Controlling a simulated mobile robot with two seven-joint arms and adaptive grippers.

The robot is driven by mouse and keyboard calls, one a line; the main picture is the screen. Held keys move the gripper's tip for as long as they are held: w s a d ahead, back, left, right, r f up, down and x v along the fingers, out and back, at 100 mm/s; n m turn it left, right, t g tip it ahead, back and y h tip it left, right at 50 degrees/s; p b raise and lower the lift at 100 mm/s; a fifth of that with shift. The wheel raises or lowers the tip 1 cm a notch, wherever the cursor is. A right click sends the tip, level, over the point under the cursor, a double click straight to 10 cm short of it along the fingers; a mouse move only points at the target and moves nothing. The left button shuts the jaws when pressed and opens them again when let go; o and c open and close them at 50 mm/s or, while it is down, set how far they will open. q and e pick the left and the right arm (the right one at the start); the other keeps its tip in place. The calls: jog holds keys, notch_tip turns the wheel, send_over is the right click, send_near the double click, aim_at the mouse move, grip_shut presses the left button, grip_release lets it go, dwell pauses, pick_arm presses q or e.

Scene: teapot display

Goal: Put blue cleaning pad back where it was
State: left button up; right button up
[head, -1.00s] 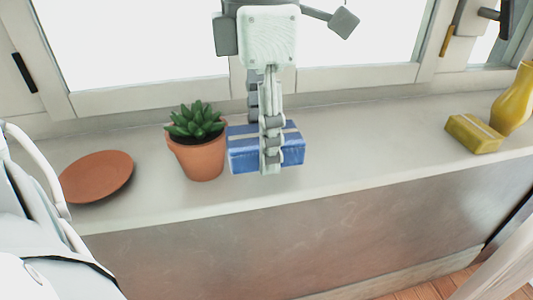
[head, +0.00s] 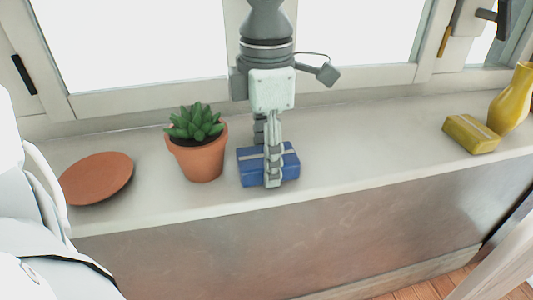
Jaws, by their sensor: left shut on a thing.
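The blue cleaning pad (head: 252,170) is a blue block with a pale stripe on top, at the middle of the white window sill (head: 350,150). My left gripper (head: 273,172) points down over it and is shut on it, its fingers covering part of the pad's middle. The pad is just right of the potted plant, with a small gap between them. I cannot tell whether it touches the sill or is slightly above it. My right gripper is not in view.
A succulent in a terracotta pot (head: 201,160) stands close on the left. A terracotta saucer (head: 97,178) lies farther left. A yellow pad (head: 471,134) and a yellow vase (head: 512,100) stand at the right. The sill between the blue and yellow pads is clear. Windows rise behind.

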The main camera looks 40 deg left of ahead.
pick_arm(q)
jog(key=shift+f, duration=0.15)
jog(key=o, duration=0.9)
jog(key=shift+c, duration=0.2)
jog(key=o, duration=0.4)
jog(key=shift+c, duration=0.2)
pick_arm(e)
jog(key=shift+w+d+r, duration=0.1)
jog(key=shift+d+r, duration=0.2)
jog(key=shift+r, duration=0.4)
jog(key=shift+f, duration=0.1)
